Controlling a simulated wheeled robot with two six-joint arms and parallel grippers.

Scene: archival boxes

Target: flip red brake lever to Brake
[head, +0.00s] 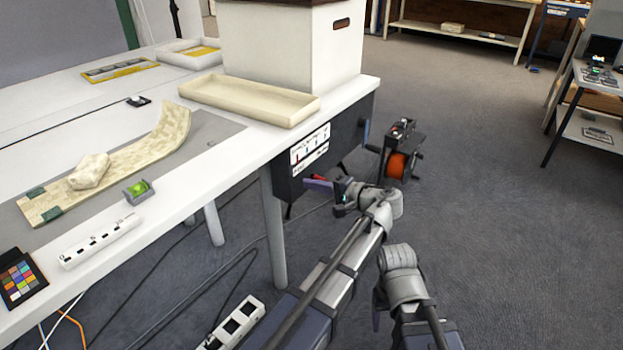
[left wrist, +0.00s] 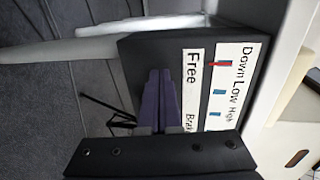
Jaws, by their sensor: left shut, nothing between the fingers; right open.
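The dark control box (head: 300,172) hangs under the table's right corner, with white label strips on its face. The red brake lever (head: 318,180) shows as a small red piece below the labels. My left gripper (head: 322,185) is shut and empty, right beside the lever; I cannot tell whether they touch. In the left wrist view its purple fingers (left wrist: 160,95) are together, alongside the "Free" and "Brake" label (left wrist: 194,90). The lever is not clearly seen there, perhaps behind the fingers. My right arm shows at the lower middle of the head view, but its fingertips are hidden.
A device with an orange reel (head: 397,165) stands just right of my left gripper. A white table leg (head: 274,235) is below the box. Cables and a power strip (head: 235,323) lie on the floor. Open carpet lies to the right (head: 510,240).

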